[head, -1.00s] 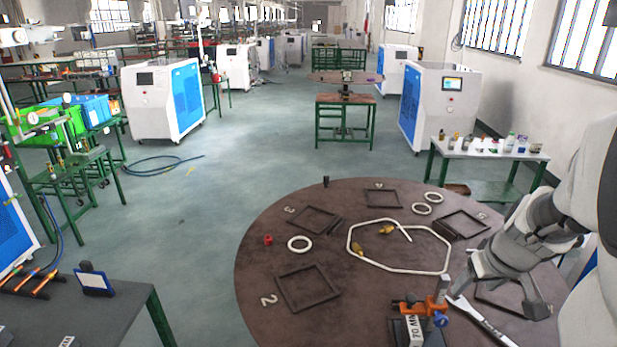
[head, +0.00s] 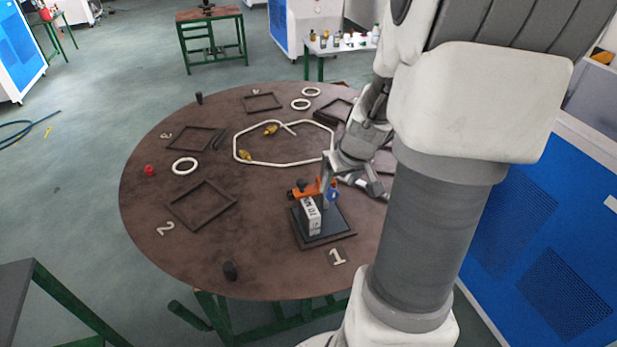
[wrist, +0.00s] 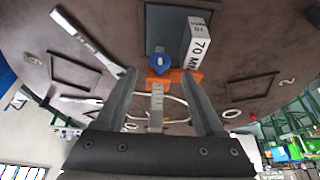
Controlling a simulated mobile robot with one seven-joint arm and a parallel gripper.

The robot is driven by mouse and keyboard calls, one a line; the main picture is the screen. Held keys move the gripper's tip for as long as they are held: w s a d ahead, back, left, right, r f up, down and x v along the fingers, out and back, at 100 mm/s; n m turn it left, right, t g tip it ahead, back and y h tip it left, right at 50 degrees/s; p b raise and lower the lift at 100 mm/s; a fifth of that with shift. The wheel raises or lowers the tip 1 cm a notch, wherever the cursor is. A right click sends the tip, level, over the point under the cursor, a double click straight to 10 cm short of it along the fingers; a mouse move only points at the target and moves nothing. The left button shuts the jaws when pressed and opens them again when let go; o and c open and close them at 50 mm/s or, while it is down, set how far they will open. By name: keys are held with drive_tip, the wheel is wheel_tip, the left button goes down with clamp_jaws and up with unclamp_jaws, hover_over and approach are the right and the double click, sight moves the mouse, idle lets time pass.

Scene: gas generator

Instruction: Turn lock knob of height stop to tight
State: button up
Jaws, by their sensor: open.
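The height stop stands on a dark base plate (head: 322,226) near the front of the round table, with a steel upright, an orange slider (head: 306,190) and a blue lock knob (head: 333,196). In the wrist view, the blue lock knob (wrist: 159,63) faces me in front of the orange slider (wrist: 175,78), with the scaled upright (wrist: 156,105) below it. A white 70 MM block (head: 310,214) stands beside the upright. My gripper (head: 352,178) is open and empty just right of the stop. In the wrist view its fingertips (wrist: 161,76) flank the knob's line, apart from it.
A wrench (wrist: 92,40) lies on the table (head: 150,235) close to the stop. A bent white tube (head: 237,140), brass fittings, white rings (head: 184,166) and dark frames (head: 201,205) lie farther back. The left front table area is clear.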

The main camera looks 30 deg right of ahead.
sight(334, 192)
drive_tip(key=shift+b+x, duration=1.25)
drive_tip(key=shift+x, duration=1.5)
clamp_jaws()
